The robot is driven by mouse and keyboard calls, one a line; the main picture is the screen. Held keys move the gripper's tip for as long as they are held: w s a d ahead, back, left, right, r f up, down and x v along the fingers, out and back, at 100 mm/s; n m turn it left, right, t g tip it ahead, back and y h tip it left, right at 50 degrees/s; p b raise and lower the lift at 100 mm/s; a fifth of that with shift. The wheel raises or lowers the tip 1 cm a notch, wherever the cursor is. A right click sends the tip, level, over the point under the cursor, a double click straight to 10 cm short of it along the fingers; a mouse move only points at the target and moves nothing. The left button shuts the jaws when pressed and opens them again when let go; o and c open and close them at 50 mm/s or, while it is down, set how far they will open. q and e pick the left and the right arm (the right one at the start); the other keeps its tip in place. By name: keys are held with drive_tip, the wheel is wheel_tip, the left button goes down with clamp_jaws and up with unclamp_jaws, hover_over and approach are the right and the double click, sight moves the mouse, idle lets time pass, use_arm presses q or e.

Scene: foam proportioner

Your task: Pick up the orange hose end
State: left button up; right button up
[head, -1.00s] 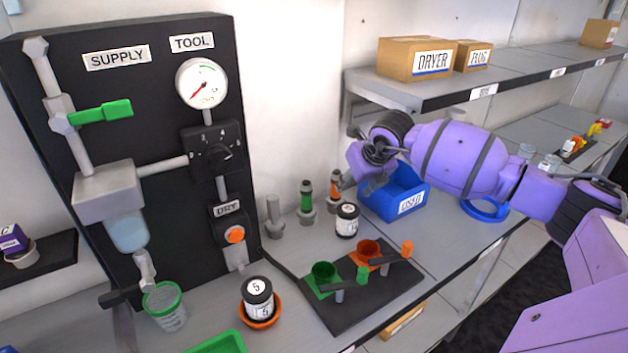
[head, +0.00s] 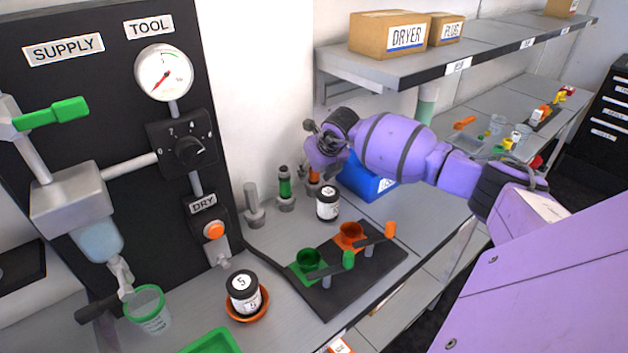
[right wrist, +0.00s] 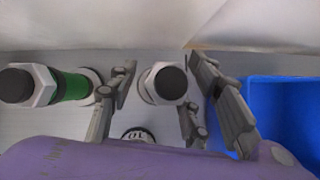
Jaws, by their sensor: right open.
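The orange-banded hose end (head: 314,177) stands upright on the bench by the wall in the head view, partly hidden by my right gripper. My right gripper (head: 320,142) is open and empty, above it and close by. In the right wrist view, a grey fitting with a dark cap (right wrist: 166,83) shows between the spread fingers (right wrist: 160,78); it seems to be this hose end, but its orange band is hidden there. The green-banded hose end (head: 285,187) stands just to the left and also shows in the wrist view (right wrist: 68,85). My left gripper is not in view.
A blue bin (head: 368,184) stands close on the right. A black-lidded white jar (head: 327,204) stands in front, and a plain grey fitting (head: 253,205) stands left. The shelf (head: 400,78) overhangs behind. A black stand (head: 375,265) holds green and orange funnels.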

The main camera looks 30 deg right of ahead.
drive_tip(key=shift+r, duration=0.1)
clamp_jaws()
idle(0.3)
